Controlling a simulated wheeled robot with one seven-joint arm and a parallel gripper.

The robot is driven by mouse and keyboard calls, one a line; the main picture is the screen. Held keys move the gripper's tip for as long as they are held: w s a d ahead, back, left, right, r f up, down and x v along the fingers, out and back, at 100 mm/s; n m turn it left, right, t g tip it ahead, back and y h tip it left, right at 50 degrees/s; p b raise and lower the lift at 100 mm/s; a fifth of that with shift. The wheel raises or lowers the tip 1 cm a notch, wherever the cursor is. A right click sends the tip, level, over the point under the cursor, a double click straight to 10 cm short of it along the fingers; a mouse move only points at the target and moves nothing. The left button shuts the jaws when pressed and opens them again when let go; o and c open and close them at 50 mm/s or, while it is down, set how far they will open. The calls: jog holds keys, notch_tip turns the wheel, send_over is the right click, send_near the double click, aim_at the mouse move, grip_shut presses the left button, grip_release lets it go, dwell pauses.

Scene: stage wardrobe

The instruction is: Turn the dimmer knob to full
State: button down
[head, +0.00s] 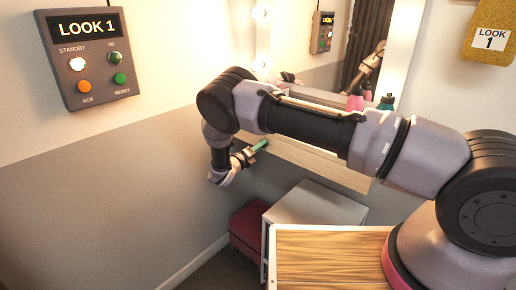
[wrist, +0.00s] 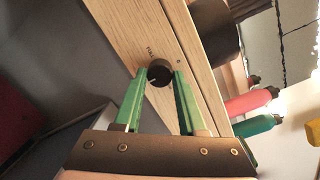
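The dimmer knob (wrist: 160,73) is a small black round knob on the pale wooden front of the dressing table, in the wrist view. Small print reading "FULL" stands near it at the upper left, and another small mark is at its upper right. A faint light mark shows at the knob's lower left; it is too small to read surely. My gripper (wrist: 161,75) has green fingers on either side of the knob. They look open, with a narrow gap at the right; contact at the left is unclear. In the head view my gripper (head: 259,147) is at the table edge, and the knob is hidden.
The wooden dressing table (head: 318,165) runs below a lit mirror (head: 330,75). Pink and teal bottles (wrist: 258,126) stand on it. A grey cabinet (head: 318,205) and a dark red box (head: 247,235) are below. A "LOOK 1" panel (head: 88,58) hangs on the left wall.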

jog(key=shift+m, duration=0.4)
jog(key=m, duration=0.6)
jog(key=m+h, duration=0.1)
jog(key=m, duration=1.1)
jog(key=shift+w+a+f+h, duration=0.15)
jog(key=shift+a+h, duration=0.15)
jog(key=shift+c, duration=2.4)
grip_release()
jog(key=shift+m, duration=0.3)
jog(key=v, duration=1.1)
